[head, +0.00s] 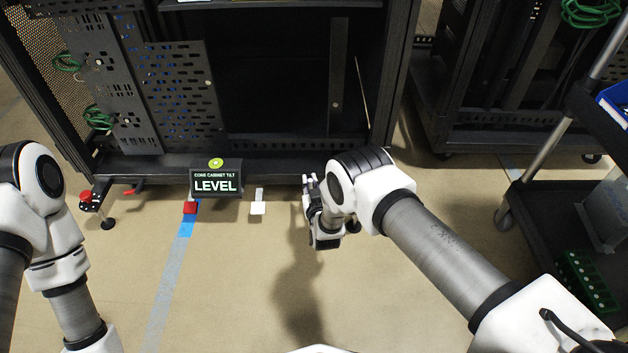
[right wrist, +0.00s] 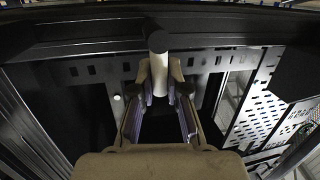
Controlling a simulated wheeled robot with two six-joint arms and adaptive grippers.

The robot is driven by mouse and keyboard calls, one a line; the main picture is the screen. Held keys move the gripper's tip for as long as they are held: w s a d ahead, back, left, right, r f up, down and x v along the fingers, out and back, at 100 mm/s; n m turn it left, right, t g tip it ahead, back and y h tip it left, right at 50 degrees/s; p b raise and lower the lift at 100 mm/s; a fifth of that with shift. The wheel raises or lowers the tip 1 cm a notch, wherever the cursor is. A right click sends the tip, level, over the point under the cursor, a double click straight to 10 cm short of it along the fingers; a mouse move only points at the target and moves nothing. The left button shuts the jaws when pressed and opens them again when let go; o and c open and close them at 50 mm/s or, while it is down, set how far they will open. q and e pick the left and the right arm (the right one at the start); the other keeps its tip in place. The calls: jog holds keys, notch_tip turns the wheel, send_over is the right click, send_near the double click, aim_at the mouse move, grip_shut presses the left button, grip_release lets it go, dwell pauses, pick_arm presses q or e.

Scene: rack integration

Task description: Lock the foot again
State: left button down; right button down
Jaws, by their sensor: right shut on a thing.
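The black cabinet (head: 280,166) stands at the back, with a sign reading LEVEL (head: 216,180) on its front base. My right gripper (head: 308,183) is low at the front right of the base. In the right wrist view its fingers (right wrist: 160,72) are closed around a pale rod (right wrist: 158,70) with a round grey end. I cannot tell if this rod belongs to the foot's lock. A foot (head: 353,226) shows partly behind my right wrist. At the left end of the base are a levelling foot (head: 107,223) and a red knob (head: 86,196). My left gripper is out of view.
Another rack (head: 500,100) stands at the right. A dark cart (head: 560,215) stands at the right edge.

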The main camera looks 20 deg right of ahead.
jog(key=shift+w+a+f+n+g+h+b, duration=0.15)
jog(key=shift+a+n+g+h, duration=0.15)
jog(key=shift+n, duration=0.6)
jog(key=shift+w+a+f+n+g+h+b, duration=0.15)
jog(key=shift+a+n+h, duration=0.15)
jog(key=shift+n, duration=0.6)
jog(key=shift+a+f+n+g+h+b, duration=0.15)
jog(key=shift+a+n, duration=0.25)
jog(key=shift+n, duration=0.5)
jog(key=c, duration=1.2)
grip_release()
jog(key=shift+o, duration=0.2)
jog(key=v, duration=1.2)
